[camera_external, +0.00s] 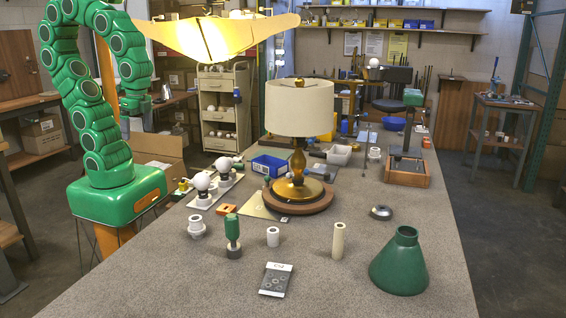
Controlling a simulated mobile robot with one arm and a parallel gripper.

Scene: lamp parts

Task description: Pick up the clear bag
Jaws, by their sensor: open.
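The clear bag (276,281) lies flat near the front middle of the table. It has a white header strip along its far edge, and dark, small round parts show through it. My gripper (138,112) hangs at the end of my green arm, at the upper left beyond the table's left edge. It is open, with nothing visible in it, high up and far from the bag. Its fingers are small in this view.
A green cone shade (402,262) stands right of the bag. A lamp (299,110) stands mid-table. The surface around the bag is clear.

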